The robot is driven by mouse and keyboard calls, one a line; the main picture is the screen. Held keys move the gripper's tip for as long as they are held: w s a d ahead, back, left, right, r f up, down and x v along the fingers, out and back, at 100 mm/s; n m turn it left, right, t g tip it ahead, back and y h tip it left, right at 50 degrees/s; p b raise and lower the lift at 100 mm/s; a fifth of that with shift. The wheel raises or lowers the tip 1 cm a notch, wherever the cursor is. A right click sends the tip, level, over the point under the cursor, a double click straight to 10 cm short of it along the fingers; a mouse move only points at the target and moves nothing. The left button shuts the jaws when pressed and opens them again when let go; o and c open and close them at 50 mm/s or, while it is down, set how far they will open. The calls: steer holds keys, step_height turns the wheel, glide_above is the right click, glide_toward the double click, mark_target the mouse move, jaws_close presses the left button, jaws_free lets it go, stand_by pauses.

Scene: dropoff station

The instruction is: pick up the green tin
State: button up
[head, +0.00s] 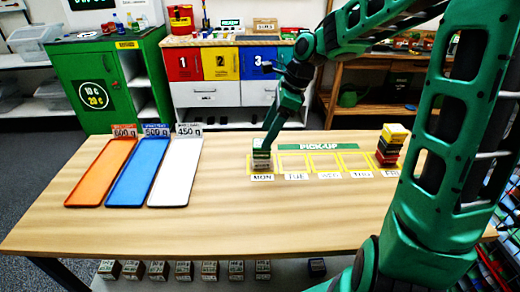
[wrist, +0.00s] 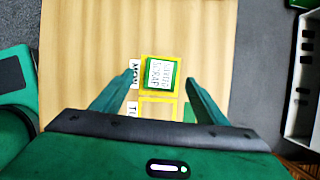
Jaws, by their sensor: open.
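A green tin (wrist: 160,73) with a white paper label on top sits in the yellow-outlined MON square, seen from above in the wrist view. In the head view it shows as a small stack-like block (head: 262,160) at the left end of the PICK-UP row; how many tins are there is hard to tell. My gripper (wrist: 163,78) is open, its two fingers to the left and right of the tin with gaps on both sides. In the head view my gripper (head: 264,146) reaches down from above onto the MON spot and partly hides the tin's top.
A stack of yellow, red and dark tins (head: 391,150) stands at the FRI square. The squares between are empty. Orange (head: 102,172), blue (head: 138,172) and white (head: 175,172) trays lie at the left of the table (head: 240,220). The front middle is clear.

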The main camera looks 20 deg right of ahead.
steer(key=shift+x, duration=2.95)
steer(key=shift+w+d, duration=0.1)
steer(key=c, duration=1.2)
steer(key=shift+c, duration=0.2)
steer(key=shift+r, duration=0.15)
